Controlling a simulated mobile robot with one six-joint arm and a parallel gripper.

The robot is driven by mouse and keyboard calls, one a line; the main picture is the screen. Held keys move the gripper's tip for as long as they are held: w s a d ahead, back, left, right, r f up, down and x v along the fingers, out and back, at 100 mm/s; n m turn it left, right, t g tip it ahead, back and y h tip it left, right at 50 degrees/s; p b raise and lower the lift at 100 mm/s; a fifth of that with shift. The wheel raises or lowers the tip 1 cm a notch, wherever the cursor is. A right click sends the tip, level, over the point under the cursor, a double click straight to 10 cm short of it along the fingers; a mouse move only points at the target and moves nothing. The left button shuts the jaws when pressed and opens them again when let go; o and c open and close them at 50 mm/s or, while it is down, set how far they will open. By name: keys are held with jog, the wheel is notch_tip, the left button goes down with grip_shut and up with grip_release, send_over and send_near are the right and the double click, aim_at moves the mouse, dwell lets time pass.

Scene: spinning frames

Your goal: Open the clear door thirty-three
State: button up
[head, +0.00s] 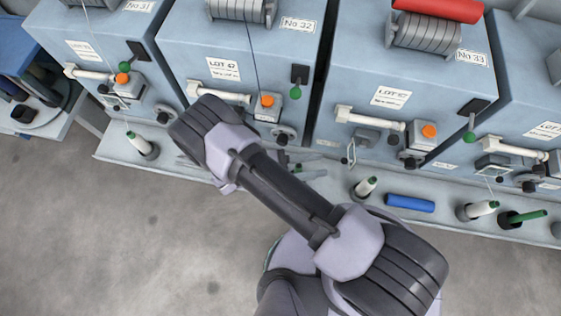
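The machine box marked No 33 (405,85) stands right of centre in the head view. Low on its front is a small thin-edged frame (350,152), which may be the clear door; it looks turned edge-on and stands out from the box beside a grey block (367,137). I cannot tell for sure how far it is open. My arm crosses the middle of the view, its bend in front of box No 32. My gripper cannot be made out; the arm hides the area behind it.
Box No 33 also carries a white roller (370,118), an orange button (429,131), a green knob (469,137) and a dark round knob (411,158). A bobbin (365,187) and a blue cylinder (410,203) are on the ledge below. The grey floor in front is clear.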

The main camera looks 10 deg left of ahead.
jog(key=v, duration=1.1)
jog(key=shift+a, duration=0.1)
